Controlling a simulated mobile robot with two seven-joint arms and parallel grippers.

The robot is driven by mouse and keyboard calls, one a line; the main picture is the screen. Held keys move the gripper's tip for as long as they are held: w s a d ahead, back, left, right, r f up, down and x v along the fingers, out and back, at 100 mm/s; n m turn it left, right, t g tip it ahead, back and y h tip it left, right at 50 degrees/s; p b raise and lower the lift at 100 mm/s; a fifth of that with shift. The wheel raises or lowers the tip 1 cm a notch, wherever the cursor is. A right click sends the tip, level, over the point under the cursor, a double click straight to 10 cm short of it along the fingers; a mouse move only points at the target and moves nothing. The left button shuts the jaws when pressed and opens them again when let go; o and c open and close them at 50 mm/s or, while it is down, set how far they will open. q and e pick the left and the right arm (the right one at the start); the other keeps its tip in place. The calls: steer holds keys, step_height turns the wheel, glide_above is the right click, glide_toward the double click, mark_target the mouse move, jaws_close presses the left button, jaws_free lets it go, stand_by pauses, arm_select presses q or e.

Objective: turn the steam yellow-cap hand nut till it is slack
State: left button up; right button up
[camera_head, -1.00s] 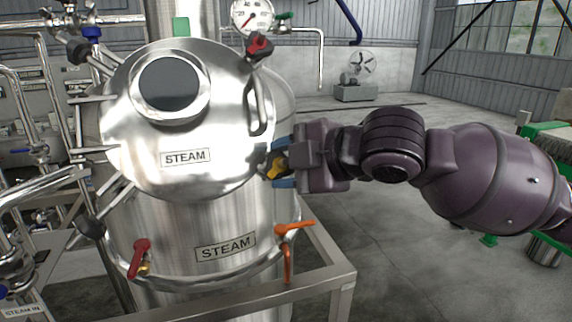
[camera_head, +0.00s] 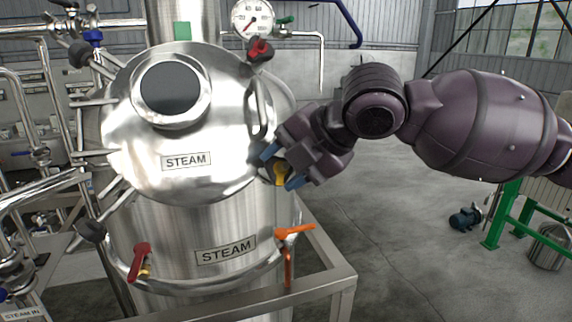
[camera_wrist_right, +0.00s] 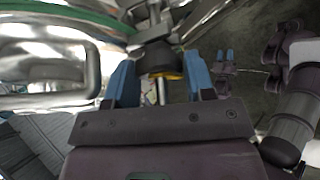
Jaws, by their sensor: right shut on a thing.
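The steam yellow-cap hand nut (camera_head: 281,174) sits at the right edge of the round steel lid (camera_head: 220,130) labelled STEAM. My right gripper (camera_head: 282,167) is shut on this nut, with one blue finger on its upper left and one on its lower right. In the right wrist view the nut (camera_wrist_right: 160,62) shows dark with a yellow rim between the blue fingers (camera_wrist_right: 161,80). The fingers hide part of it. A small far gripper with blue tips, my left one (camera_wrist_right: 225,56), shows in the right wrist view, too small to judge its jaws.
A red-cap hand nut (camera_head: 259,50) is at the lid's upper right, above a curved lid handle (camera_head: 257,110). An orange valve lever (camera_head: 294,231) and a red one (camera_head: 138,262) are below. The floor at right is mostly open.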

stand_by(0.4)
steer(key=o, duration=0.9)
steer(key=v, duration=1)
steer(key=shift+s+d+r+b, duration=0.2)
steer(key=shift+r+b, duration=0.1)
steer(key=shift+b, duration=0.1)
